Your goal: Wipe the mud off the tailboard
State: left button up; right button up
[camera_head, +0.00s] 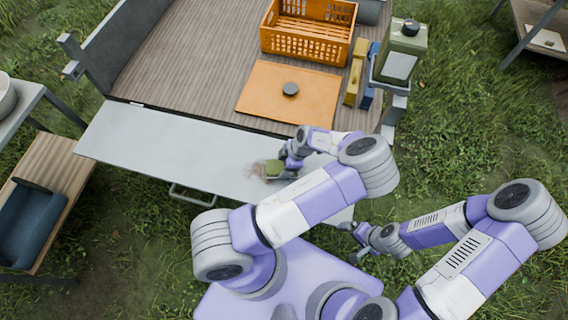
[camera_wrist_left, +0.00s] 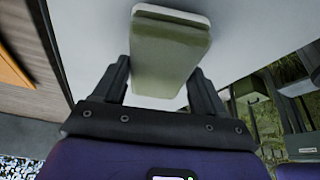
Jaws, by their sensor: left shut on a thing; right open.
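The tailboard (camera_head: 150,140) is a pale grey panel folded out at the open end of the wooden cart bed. A brown mud smear (camera_head: 258,170) lies on it near its middle. My left gripper (camera_head: 284,168) is shut on a green sponge (camera_head: 273,168) at the smear's right side. The wrist view shows the green sponge (camera_wrist_left: 168,50), with a paler edge, between the two dark fingers over the tailboard (camera_wrist_left: 90,30). The mud is not visible there. My right gripper (camera_head: 355,240) is open and empty beyond the tailboard's right end, low over the grass; its fingers are small in view.
On the cart bed (camera_head: 180,60) are an orange crate (camera_head: 307,45), an orange board (camera_head: 265,85) with a dark round thing (camera_head: 290,89), and yellow and blue blocks. A green canister (camera_head: 403,50) stands at the right corner.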

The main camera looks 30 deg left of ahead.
pick_arm(q)
jog(key=shift+f+b, duration=0.45)
jog(key=shift+f, duration=0.25)
jog(key=shift+a, duration=0.15)
